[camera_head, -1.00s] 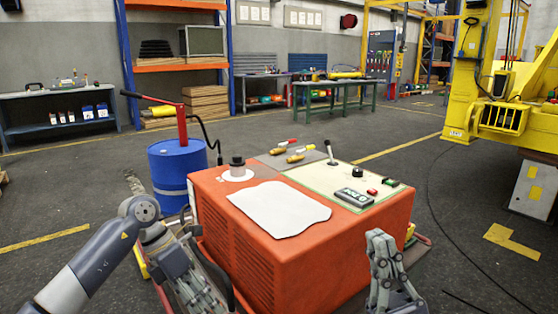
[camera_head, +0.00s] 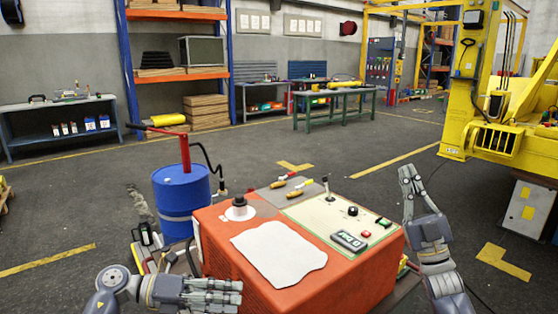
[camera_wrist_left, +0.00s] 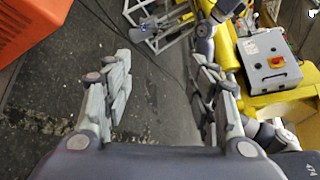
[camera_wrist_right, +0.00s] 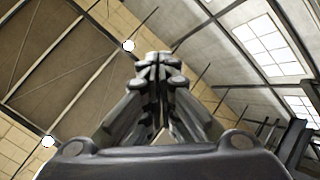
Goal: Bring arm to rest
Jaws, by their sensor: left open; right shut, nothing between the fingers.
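My left gripper (camera_head: 212,294) is at the front left of the orange cabinet in the head view, its fingers pointing right along the cabinet's near side. In the left wrist view its two fingers (camera_wrist_left: 160,95) are wide apart with nothing between them. My right gripper (camera_head: 408,180) is raised at the right of the cabinet, fingers pointing up. In the right wrist view its fingertips (camera_wrist_right: 160,62) meet, with nothing held. Only the roof and wall show behind them. The orange cabinet (camera_head: 340,275) stands between my two arms.
On the cabinet lie a white sheet (camera_head: 279,252), screwdrivers (camera_head: 285,180), a joystick (camera_head: 327,188) and a small handheld device (camera_head: 348,241). A blue drum (camera_head: 181,198) with a red pump stands behind left. A yellow machine (camera_head: 490,130) is at the right.

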